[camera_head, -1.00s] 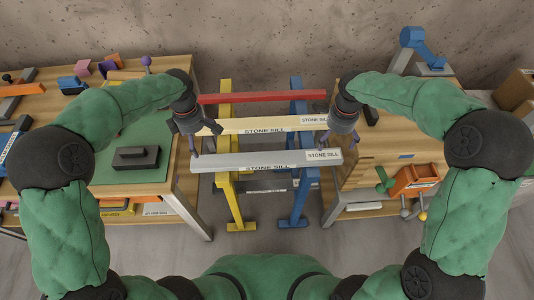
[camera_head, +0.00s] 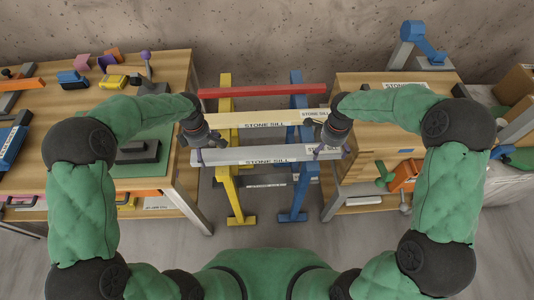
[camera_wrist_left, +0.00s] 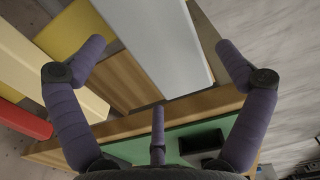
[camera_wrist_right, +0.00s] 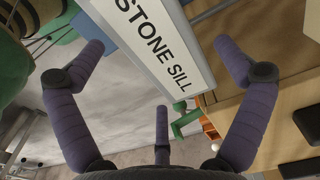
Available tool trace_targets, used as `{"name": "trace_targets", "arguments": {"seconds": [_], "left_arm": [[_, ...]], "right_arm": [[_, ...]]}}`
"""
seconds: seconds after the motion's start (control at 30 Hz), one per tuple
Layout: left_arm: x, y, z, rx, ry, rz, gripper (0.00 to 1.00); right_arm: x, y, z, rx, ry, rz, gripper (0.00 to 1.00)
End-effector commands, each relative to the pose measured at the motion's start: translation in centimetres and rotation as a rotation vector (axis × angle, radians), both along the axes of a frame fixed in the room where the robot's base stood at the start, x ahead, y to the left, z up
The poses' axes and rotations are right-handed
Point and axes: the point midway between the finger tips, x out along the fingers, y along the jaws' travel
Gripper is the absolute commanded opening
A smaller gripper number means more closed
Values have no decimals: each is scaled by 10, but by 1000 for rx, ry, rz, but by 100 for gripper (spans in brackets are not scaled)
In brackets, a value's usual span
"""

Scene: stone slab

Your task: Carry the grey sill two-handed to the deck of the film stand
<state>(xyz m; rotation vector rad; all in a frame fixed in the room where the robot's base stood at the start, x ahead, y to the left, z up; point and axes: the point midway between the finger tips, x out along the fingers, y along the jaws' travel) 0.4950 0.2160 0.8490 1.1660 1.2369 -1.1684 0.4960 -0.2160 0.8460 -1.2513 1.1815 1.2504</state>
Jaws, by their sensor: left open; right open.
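The grey sill (camera_head: 228,156), a long bar marked STONE SILL, lies across a yellow trestle (camera_head: 232,200) and a blue trestle (camera_head: 300,200). My left gripper (camera_head: 206,147) is open at its left end. In the left wrist view the grey sill (camera_wrist_left: 158,40) runs between the spread fingers (camera_wrist_left: 160,52). My right gripper (camera_head: 322,143) is open at its right end. In the right wrist view the labelled sill (camera_wrist_right: 155,40) lies between the spread fingers (camera_wrist_right: 158,52). I see no finger closed on it. I cannot tell which thing is the film stand.
A cream sill (camera_head: 235,120) and a red bar (camera_head: 262,90) lie behind the grey sill on the trestles. Wooden benches stand on the left (camera_head: 180,75) and right (camera_head: 365,90). The floor in front (camera_head: 265,235) is clear.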

Motion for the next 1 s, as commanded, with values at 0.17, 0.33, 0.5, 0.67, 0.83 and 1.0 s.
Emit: {"name": "trace_targets", "arguments": {"seconds": [0.17,0.33,0.5,0.67,0.83,1.0], "left_arm": [[0,0,-8,0,-2,0,100],[0,0,-9,0,-2,0,100],[0,0,-9,0,-2,0,89],[0,0,-9,0,-1,0,44],[0,0,-9,0,-1,0,24],[2,1,-7,0,-6,1,23]], "right_arm": [[0,0,-9,0,2,0,100],[0,0,-10,0,1,0,100],[0,0,-10,0,1,0,89],[0,0,-10,0,1,0,44],[0,0,-10,0,1,1,24],[1,0,-8,0,-4,0,23]]}}
